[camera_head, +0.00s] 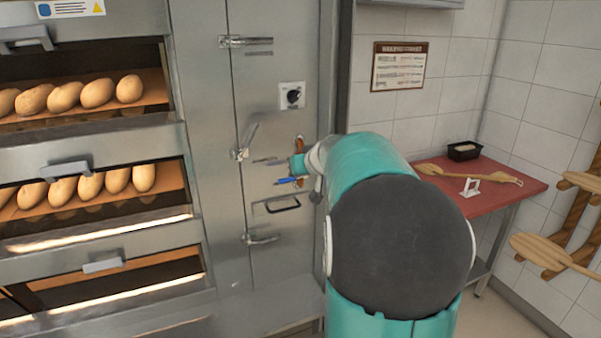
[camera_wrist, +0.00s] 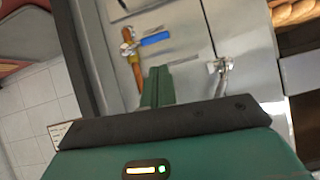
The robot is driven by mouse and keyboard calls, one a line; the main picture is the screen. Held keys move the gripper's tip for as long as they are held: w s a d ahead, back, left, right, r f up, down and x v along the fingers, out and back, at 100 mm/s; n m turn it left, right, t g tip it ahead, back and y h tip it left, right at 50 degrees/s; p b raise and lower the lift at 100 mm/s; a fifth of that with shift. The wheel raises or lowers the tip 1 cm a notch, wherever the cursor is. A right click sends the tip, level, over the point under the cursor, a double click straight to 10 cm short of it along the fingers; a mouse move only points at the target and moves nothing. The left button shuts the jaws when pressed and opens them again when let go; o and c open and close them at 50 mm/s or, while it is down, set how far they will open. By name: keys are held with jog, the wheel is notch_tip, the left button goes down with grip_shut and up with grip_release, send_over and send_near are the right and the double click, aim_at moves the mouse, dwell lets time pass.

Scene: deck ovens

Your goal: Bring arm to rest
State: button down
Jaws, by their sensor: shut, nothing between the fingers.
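My arm, teal with a dark round joint cover, reaches forward in the head view to the steel front beside the ovens. My gripper (camera_head: 296,166) is small there and partly hidden by the arm. In the wrist view the green fingers of my gripper (camera_wrist: 157,75) are together, with nothing between them. The blue-handled tool also shows in the head view (camera_head: 287,181), just below my gripper. I cannot tell whether the fingers touch the strip.
Deck ovens with bread loaves (camera_head: 97,93) stand at left. A steel door latch (camera_head: 262,239) and dial (camera_head: 292,95) are near the arm. A red-topped table (camera_head: 490,202) at right bears a black tray (camera_head: 464,151) and wooden tools. Wooden peels (camera_head: 560,252) hang on the right wall.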

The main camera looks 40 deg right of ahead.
jog(key=shift+w, duration=0.1)
dwell(0.4)
jog(key=s+a+n+g+y, duration=0.15)
jog(key=s+a, duration=0.25)
jog(key=a, duration=0.7)
jog(key=s+a+n+g+y, duration=0.1)
jog(key=s+a+y, duration=0.15)
jog(key=a, duration=0.95)
jog(key=s+a+f+g, duration=0.1)
jog(key=s+a+f, duration=0.1)
jog(key=s+a, duration=0.2)
jog(key=s+a+f+n+g, duration=0.1)
jog(key=s+a, duration=0.3)
jog(key=s, duration=0.5)
jog(key=s+a+f+g+h, duration=0.1)
jog(key=s+a+f, duration=0.3)
jog(key=s, duration=0.3)
jog(key=shift+s+a, duration=0.15)
jog(key=shift+a, duration=0.2)
